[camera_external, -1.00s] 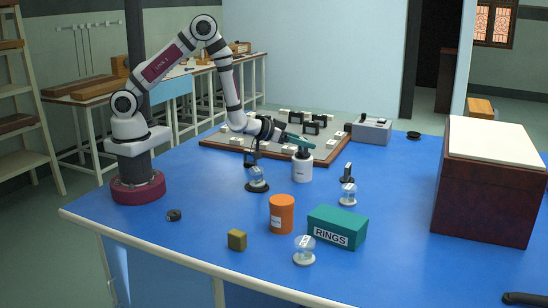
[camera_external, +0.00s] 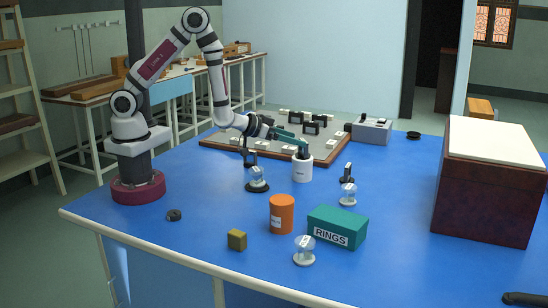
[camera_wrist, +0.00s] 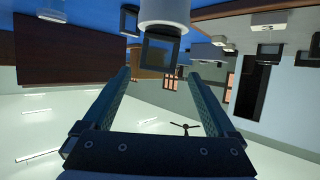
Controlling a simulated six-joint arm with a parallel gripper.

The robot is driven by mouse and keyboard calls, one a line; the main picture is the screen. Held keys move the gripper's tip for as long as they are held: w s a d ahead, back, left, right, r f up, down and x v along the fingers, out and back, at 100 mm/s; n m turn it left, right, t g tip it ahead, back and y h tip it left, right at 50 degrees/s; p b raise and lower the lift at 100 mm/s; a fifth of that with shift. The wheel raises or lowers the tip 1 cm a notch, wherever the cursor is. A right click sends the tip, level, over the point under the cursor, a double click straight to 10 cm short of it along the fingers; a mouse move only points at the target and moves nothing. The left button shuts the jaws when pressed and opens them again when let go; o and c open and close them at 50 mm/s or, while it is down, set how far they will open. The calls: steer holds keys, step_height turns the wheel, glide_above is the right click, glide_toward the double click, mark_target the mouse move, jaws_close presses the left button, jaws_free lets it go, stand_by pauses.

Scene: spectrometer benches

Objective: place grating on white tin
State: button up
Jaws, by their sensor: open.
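The white tin (camera_external: 302,172) stands upright on the blue bench near the front edge of the optics board. A dark square-framed grating (camera_external: 304,152) stands on its lid. In the wrist view, which looks upside down, the white tin (camera_wrist: 165,12) is at the top, and the grating (camera_wrist: 147,50) touches its lid. My gripper (camera_external: 292,139) is just left of and above the grating, tilted toward it. In the wrist view my gripper (camera_wrist: 160,74) has its two fingers wide apart, with nothing gripped. The grating lies ahead, between the fingertip directions and apart from both fingers.
The optics board (camera_external: 230,145) with several black-framed parts lies behind. An orange tin (camera_external: 281,214), a teal RINGS box (camera_external: 337,228) and a mustard block (camera_external: 237,240) are in front.

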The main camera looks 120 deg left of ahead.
steer(key=s+d+r+m+g+h, duration=0.1)
steer(key=s+d+r+m+h, duration=0.15)
steer(key=d, duration=0.45)
steer(key=s+d+r+m+g+h, duration=0.1)
steer(key=s+d+m+h, duration=0.15)
steer(key=d, duration=0.45)
steer(key=s+d+r+m+g+h, duration=0.1)
steer(key=d+r+m+h, duration=0.15)
steer(key=d, duration=0.45)
steer(key=s+d+r+m+g, duration=0.2)
steer(key=s+m+g, duration=0.1)
steer(key=s, duration=0.7)
steer(key=s+d+r+m+g, duration=0.1)
steer(key=s+r+m+g, duration=0.1)
steer(key=s, duration=0.8)
steer(key=shift+d+r+m+g, duration=0.25)
steer(key=shift+d+m+g, duration=0.15)
steer(key=shift+m+g, duration=0.6)
